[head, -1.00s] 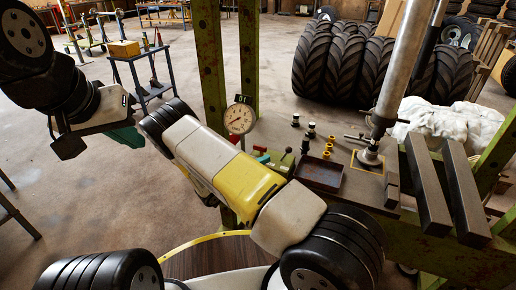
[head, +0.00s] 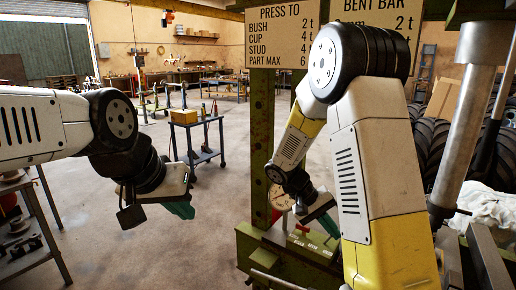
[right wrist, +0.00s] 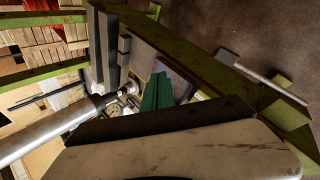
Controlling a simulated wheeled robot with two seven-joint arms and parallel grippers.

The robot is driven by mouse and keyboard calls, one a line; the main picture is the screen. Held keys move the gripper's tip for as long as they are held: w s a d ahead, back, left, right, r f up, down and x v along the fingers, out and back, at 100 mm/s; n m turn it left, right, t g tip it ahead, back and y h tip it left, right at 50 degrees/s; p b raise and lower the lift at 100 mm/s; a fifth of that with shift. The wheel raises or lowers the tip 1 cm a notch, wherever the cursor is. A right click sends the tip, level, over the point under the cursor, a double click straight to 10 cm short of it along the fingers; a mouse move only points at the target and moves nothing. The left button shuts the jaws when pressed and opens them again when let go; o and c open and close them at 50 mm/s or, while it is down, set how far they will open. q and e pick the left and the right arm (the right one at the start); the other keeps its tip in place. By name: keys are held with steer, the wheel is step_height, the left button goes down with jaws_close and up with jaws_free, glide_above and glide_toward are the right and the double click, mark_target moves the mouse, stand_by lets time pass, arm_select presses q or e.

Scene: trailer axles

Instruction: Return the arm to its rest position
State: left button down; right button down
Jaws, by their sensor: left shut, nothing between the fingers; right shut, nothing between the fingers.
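My left arm comes in from the left in the head view, and its gripper (head: 181,208) with green fingers hangs over open floor. It is shut and empty. My right arm rises in front of the press frame (head: 261,140), bends at the top and reaches down behind its own yellow and white link. Its gripper (head: 328,222) is near the press bed, partly hidden by that link, with green fingers shut and empty. The right wrist view shows the shut green fingers (right wrist: 156,92) pointing towards the press ram (right wrist: 55,128) and bars (right wrist: 108,45).
A sign (head: 283,35) hangs above. A blue trolley (head: 200,135) stands behind. Tyres (head: 430,145) are stacked at right. A bench (head: 30,240) is at left. Floor between is clear.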

steer(key=s+a+r+t+y, duration=0.3)
steer(key=s+r+y, duration=0.2)
steer(key=s+r, duration=0.2)
steer(key=s+a+r+t+y, duration=0.4)
steer(key=s+r, duration=0.4)
steer(key=r, duration=0.3)
steer(key=shift+s+a+r+n+y, duration=0.15)
steer(key=shift+s+n+y, duration=0.15)
steer(key=shift+y, duration=0.2)
